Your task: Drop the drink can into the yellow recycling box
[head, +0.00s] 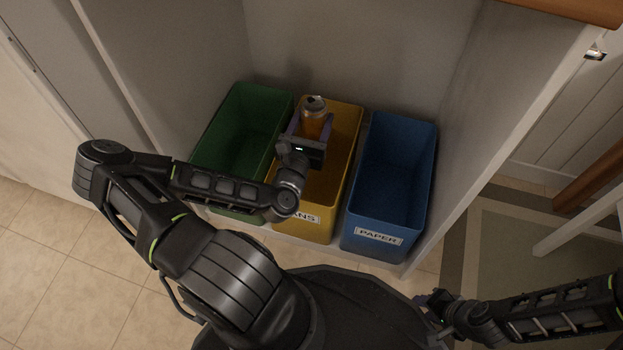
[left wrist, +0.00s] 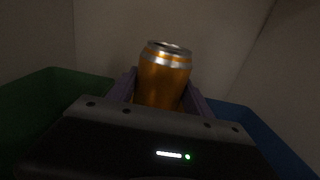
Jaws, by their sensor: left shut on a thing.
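The drink can (head: 314,118) is orange with a silver top. My left gripper (head: 313,122) is shut on it and holds it upright over the yellow box (head: 345,150), towards its back end. The can also shows between the fingers in the left wrist view (left wrist: 164,78). The yellow box has a label on its front that ends in "ANS"; my left arm hides the rest. Part of the box's inside is hidden by the gripper. My right gripper (head: 437,302) is at the lower right, far from the boxes; its fingers are too small and dark to read.
A green box (head: 232,130) stands left of the yellow box. A blue box (head: 392,180) labelled "PAPER" stands to its right. All stand in a recess between pale side panels (head: 505,130). A wooden top edge (head: 575,10) is at the upper right.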

